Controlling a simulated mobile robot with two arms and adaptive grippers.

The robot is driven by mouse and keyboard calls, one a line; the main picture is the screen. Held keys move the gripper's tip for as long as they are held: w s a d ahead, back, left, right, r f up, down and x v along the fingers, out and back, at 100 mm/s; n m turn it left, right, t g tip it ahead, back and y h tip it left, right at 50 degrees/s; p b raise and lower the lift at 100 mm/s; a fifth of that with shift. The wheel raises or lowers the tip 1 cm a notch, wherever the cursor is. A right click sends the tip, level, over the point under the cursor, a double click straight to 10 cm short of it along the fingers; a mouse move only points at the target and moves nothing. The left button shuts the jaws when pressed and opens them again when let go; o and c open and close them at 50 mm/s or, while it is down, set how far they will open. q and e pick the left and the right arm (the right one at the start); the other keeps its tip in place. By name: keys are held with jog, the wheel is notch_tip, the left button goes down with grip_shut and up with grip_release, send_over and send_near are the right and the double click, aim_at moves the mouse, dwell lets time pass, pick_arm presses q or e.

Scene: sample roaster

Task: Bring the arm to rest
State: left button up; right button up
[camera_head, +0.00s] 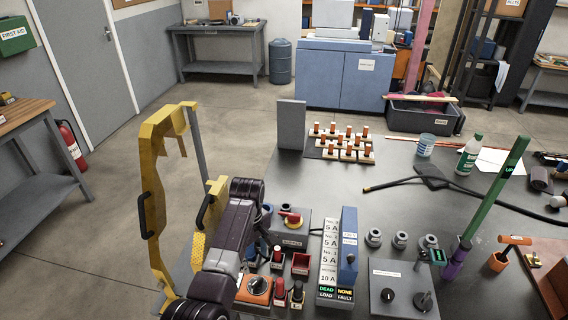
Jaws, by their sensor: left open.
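My left arm (232,235) comes in from the lower left, dark with grey joints, and bends over the near left part of the grey bench (330,185). My left gripper (259,250) points down at the arm's far end, open, close to a grey box with a red and yellow rotary switch (291,217). The arm and its own dark links partly hide the fingers, so contact with anything cannot be told. No held object shows. My right gripper is not in view.
A yellow frame (150,190) rises left of the arm. Several orange-topped pieces (343,140) stand farther back. The bench middle is fairly clear.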

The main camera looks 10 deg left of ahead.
pick_arm(q)
jog(key=s+a+f+m+t, duration=0.1)
jog(key=s+a+f+m, duration=0.2)
jog(key=s, duration=0.4)
jog(key=s+a+f+m+t, duration=0.1)
jog(key=s+a+f+m, duration=0.15)
jog(key=s, duration=0.55)
jog(key=s+d+r+m+t, duration=0.1)
jog(key=s+r+m, duration=0.3)
jog(key=s, duration=0.5)
jog(key=s+d+r+m+t, duration=0.1)
jog(key=s+r+m, duration=0.3)
jog(key=s, duration=0.4)
notch_tip(320, 180, down, 27)
jog(key=g+b, duration=0.2)
jog(key=s+a+f+g+b, duration=0.1)
jog(key=s+a+f+b, duration=0.1)
jog(key=s+f, duration=1.6)
notch_tip(320, 180, down, 2)
jog(key=shift+s+a+b, duration=0.3)
jog(key=shift+s+a, duration=0.05)
jog(key=shift+a, duration=0.25)
jog(key=shift+m, duration=0.25)
